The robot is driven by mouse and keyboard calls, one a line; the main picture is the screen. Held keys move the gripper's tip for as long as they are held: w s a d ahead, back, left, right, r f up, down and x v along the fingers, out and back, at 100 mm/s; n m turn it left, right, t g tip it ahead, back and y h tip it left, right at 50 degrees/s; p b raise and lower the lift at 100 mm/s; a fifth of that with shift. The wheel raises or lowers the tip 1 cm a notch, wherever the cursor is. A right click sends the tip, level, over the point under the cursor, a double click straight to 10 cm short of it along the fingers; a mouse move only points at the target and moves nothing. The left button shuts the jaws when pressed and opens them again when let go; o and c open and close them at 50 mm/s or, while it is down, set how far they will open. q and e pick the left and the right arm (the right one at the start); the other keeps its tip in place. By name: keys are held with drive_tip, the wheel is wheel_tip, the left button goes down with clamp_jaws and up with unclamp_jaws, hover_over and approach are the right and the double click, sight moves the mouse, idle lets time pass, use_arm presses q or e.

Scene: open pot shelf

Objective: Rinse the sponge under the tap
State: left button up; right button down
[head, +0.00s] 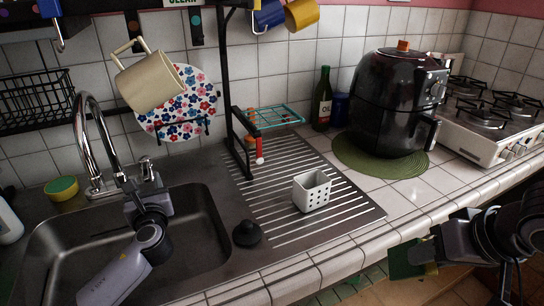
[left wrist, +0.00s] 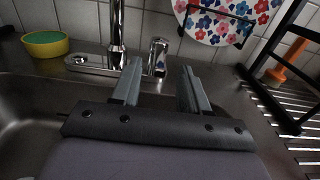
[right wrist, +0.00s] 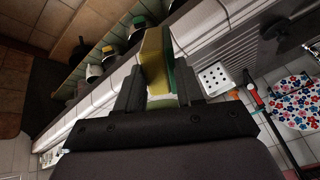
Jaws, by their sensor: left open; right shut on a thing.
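The sponge (head: 407,259) is green on one side and yellow on the other. My right gripper (head: 424,256) is shut on it, in front of the counter's edge at the right. The sponge (right wrist: 153,58) shows upright between the fingers in the right wrist view. The chrome tap (head: 84,125) arches over the sink (head: 205,262). My left gripper (head: 143,188) is open and empty over the sink's back edge, close to the tap's lever (head: 147,166). In the left wrist view the lever (left wrist: 157,56) stands beyond the gap between the fingers; I see no contact.
A yellow-green round item (head: 61,189) sits left of the tap. A black stopper (head: 247,234) and white holder (head: 312,191) stand right of the sink. A black rack post (head: 229,90) rises behind. An air fryer (head: 392,105) and stove (head: 480,125) fill the right.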

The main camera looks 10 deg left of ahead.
sight(146, 169)
use_arm(q)
drive_tip(key=shift+x, duration=2.7)
clamp_jaws()
